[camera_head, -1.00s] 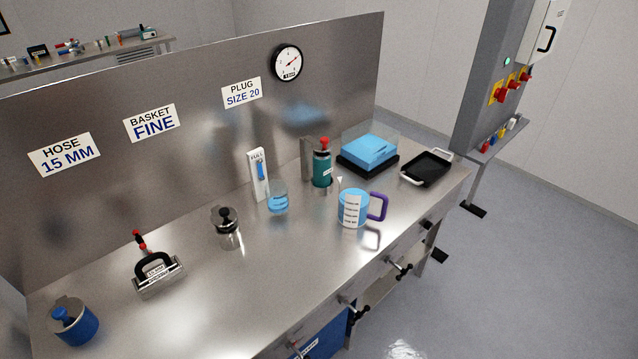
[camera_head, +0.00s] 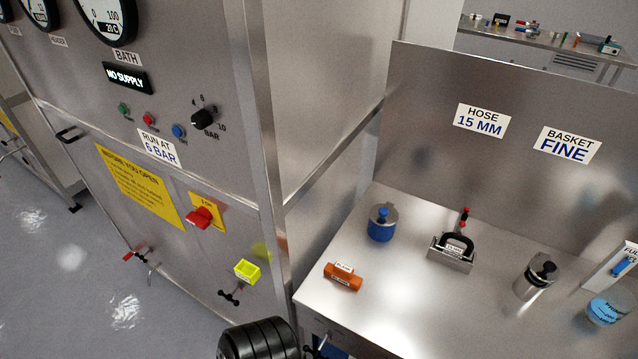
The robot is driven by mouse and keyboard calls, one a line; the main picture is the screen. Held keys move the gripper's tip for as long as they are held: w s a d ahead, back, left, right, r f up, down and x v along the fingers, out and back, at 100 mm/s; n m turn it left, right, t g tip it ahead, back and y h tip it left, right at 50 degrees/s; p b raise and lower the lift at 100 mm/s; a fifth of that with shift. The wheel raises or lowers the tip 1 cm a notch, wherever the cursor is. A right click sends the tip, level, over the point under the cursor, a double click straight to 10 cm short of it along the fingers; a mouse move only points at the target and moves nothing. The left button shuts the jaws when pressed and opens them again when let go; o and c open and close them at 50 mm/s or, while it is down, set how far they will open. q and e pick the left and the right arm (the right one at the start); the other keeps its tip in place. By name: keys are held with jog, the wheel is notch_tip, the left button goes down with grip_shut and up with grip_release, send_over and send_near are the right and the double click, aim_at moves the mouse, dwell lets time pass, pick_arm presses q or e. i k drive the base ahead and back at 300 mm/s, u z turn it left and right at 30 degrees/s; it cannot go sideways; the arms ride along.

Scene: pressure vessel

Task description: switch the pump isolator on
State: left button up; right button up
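A red rotary handle (camera_head: 200,216) sits on a yellow plate (camera_head: 212,205) low on the steel control cabinet's front. The plate's lettering is mostly covered and too small to read, so I cannot tell if it is the pump isolator. Above it, a dark display (camera_head: 127,77) reads NO SUPPLY. No gripper of mine shows in this view, and nothing touches the handle.
The cabinet has a black BAR knob (camera_head: 203,118) and a RUN AT 6 BAR label (camera_head: 158,147). A yellow-green block (camera_head: 247,271) is low on it. A black ribbed object (camera_head: 258,340) fills the bottom edge.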

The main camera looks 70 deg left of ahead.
aim_at(202, 218)
jog(key=u, duration=4.65)
jog(key=i, duration=3.4)
jog(key=z, duration=2.75)
